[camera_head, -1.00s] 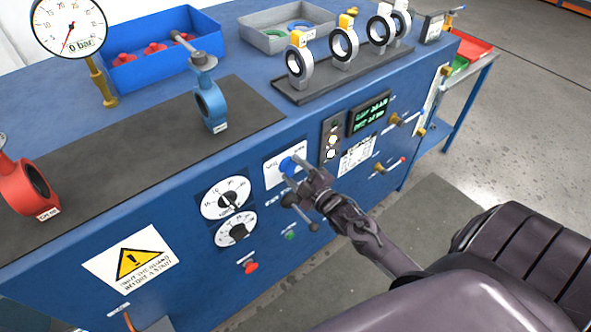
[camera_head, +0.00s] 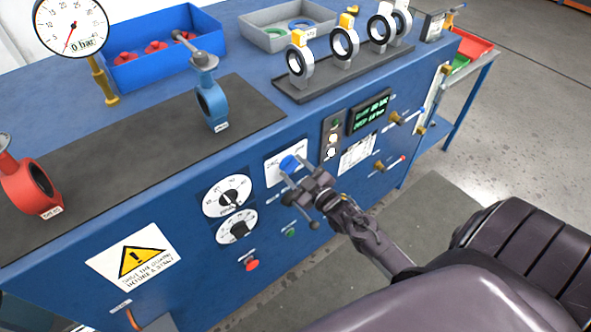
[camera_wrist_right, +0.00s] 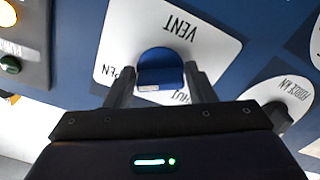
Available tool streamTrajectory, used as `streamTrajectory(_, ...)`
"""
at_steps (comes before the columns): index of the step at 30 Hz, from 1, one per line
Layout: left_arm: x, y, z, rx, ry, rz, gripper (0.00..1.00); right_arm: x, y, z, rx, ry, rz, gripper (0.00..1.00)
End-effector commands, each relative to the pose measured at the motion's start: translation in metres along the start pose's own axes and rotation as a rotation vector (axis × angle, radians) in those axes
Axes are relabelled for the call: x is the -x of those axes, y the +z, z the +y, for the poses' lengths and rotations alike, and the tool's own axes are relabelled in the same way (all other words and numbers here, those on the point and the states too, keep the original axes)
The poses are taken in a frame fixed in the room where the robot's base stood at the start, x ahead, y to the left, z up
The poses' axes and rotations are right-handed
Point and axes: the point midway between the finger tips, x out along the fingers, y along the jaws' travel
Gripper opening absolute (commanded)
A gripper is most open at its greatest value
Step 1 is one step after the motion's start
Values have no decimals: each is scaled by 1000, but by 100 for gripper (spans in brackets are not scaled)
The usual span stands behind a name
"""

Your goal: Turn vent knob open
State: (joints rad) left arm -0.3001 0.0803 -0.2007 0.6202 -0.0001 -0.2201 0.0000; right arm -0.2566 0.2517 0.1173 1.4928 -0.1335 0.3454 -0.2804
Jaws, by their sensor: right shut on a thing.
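The blue vent knob (camera_head: 289,163) sits on a white label plate (camera_head: 271,172) on the front of the blue bench. In the right wrist view the knob (camera_wrist_right: 160,68) lies between my two fingers, in front of the plate, which reads VENT upside down with partly hidden OPEN and SHUT words. My right gripper (camera_head: 293,171) is shut on the knob, one finger at each side; it also shows in the wrist view (camera_wrist_right: 160,84). The knob's exact pointing is hard to read. My left gripper is not in view.
Two black dials (camera_head: 229,197) sit left of the knob, with a red button (camera_head: 251,265) and a green one (camera_head: 290,232) below. A display (camera_head: 370,113) and small brass valves (camera_head: 380,167) are to the right. A blue valve (camera_head: 210,100) stands on the bench top.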

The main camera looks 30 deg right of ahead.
Motion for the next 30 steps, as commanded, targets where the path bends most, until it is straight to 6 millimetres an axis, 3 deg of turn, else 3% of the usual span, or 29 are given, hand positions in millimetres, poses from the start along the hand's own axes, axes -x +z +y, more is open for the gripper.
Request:
streamTrajectory(8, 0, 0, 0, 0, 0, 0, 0, 0, 1, -1, -4, -1, -3, 27)
streamTrajectory(9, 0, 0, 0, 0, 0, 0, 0, 0, 1, -1, -4, -1, -3, 52)
streamTrajectory(12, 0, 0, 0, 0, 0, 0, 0, 0, 1, -1, -3, -1, -3, 65)
streamTrajectory(23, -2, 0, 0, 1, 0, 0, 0, 6, 2, -1, -2, -1, -2, 65)
streamTrajectory(30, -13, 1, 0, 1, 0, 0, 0, 42, 4, -3, -1, -2, -4, 65)
